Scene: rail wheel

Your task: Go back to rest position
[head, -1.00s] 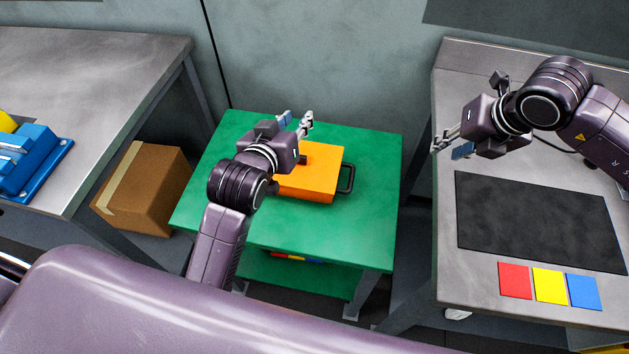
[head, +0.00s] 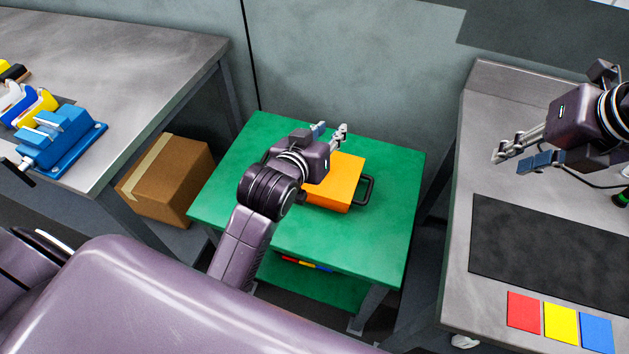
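My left gripper (head: 331,133) is raised above the back of the green table, over an orange case with a dark handle. Its fingers stand apart with nothing seen between them. My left wrist hides part of the case. My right gripper (head: 517,158) is above the right metal bench, behind the black mat. Its fingers point left, stand apart and look empty.
The orange case (head: 338,185) lies on the green table (head: 270,232). The right bench (head: 487,125) bears a black mat (head: 550,245) and red, yellow and blue squares. A cardboard box (head: 170,180) stands beside the left bench (head: 120,70), which holds a blue vise (head: 65,145).

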